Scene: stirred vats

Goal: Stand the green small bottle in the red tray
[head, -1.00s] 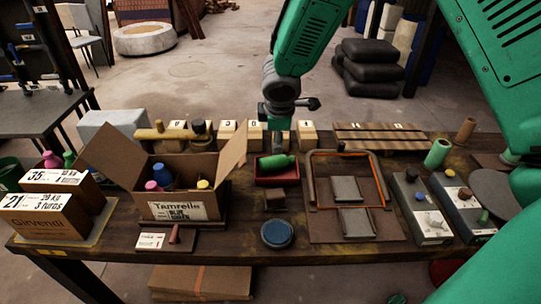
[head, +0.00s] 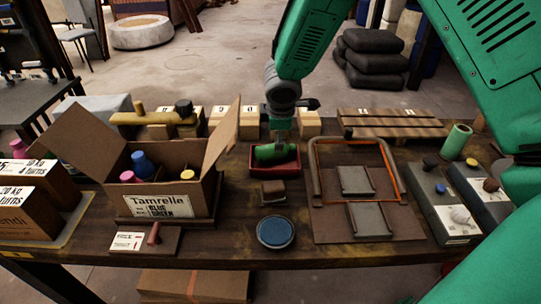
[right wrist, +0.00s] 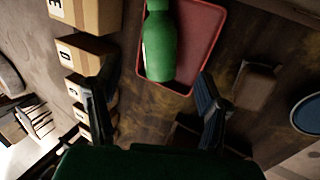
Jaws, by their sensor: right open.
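The green small bottle (head: 277,153) lies on its side in the red tray (head: 275,172), near the back middle of the table. In the right wrist view the bottle (right wrist: 160,45) lies along one side of the tray (right wrist: 205,40), and its upper end is cut off by the frame. My right gripper (head: 281,137) is over the tray, close to the bottle, pointing down. In the right wrist view its fingers (right wrist: 155,75) are spread wide apart with nothing between the tips. The bottle shows just beyond them. My left gripper is out of view.
An open cardboard box (head: 165,204) with several bottles stands left of the tray. A small brown block (head: 273,193) and a blue round dish (head: 275,232) sit in front. A metal frame (head: 318,175) stands right. Numbered blocks (head: 308,124) line the back.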

